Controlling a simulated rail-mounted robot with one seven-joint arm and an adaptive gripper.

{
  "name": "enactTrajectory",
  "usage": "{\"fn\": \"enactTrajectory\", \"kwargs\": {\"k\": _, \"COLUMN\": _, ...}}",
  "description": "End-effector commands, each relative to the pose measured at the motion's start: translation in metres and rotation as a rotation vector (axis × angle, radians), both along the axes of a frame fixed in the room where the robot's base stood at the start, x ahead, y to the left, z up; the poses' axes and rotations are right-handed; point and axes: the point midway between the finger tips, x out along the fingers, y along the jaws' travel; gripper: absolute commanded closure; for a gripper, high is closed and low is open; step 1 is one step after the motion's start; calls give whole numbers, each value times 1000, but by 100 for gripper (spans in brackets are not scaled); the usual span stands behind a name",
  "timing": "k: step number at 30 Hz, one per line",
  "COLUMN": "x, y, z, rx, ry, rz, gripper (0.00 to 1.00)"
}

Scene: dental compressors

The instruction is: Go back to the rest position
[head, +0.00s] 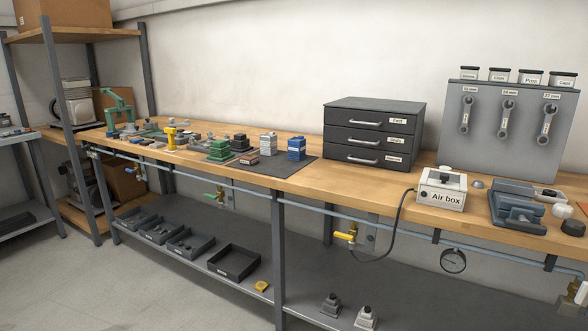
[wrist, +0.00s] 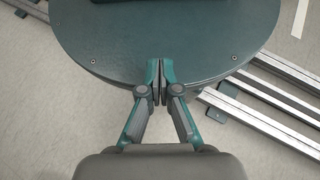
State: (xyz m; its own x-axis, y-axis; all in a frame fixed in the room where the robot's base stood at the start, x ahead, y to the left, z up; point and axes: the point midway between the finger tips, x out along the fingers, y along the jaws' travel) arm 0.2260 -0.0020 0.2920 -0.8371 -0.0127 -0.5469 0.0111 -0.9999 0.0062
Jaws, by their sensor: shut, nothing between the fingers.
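My gripper (wrist: 160,84) shows only in the wrist view. Its two teal and grey fingers are together, shut with nothing between them. Below the fingertips in the picture is my own round dark-green base plate. The gripper does not show in the head view, and no part of my arm is clearly seen there. The wooden workbench (head: 385,190) in the head view is apart from my gripper.
The bench holds a black drawer cabinet (head: 367,128), an air box (head: 441,190), a wrench board (head: 505,130) and several small parts. Trays (head: 233,263) lie on the lower shelf. Metal rails (wrist: 265,120) run over the floor in the wrist view. Open floor lies before the bench.

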Motion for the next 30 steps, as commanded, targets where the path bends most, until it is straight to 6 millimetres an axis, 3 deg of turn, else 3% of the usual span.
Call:
{"fn": "enactTrajectory", "kwargs": {"k": 1, "x": -1, "y": 0, "z": 18, "rx": 1, "ry": -14, "rz": -1, "gripper": 100}}
{"fn": "enactTrajectory", "kwargs": {"k": 21, "x": -9, "y": 2, "z": 117, "rx": 6, "ry": -302, "rz": -8, "gripper": 100}}
{"fn": "enactTrajectory", "kwargs": {"k": 30, "x": -10, "y": 2, "z": 140, "rx": 7, "ry": -390, "rz": -11, "gripper": 100}}
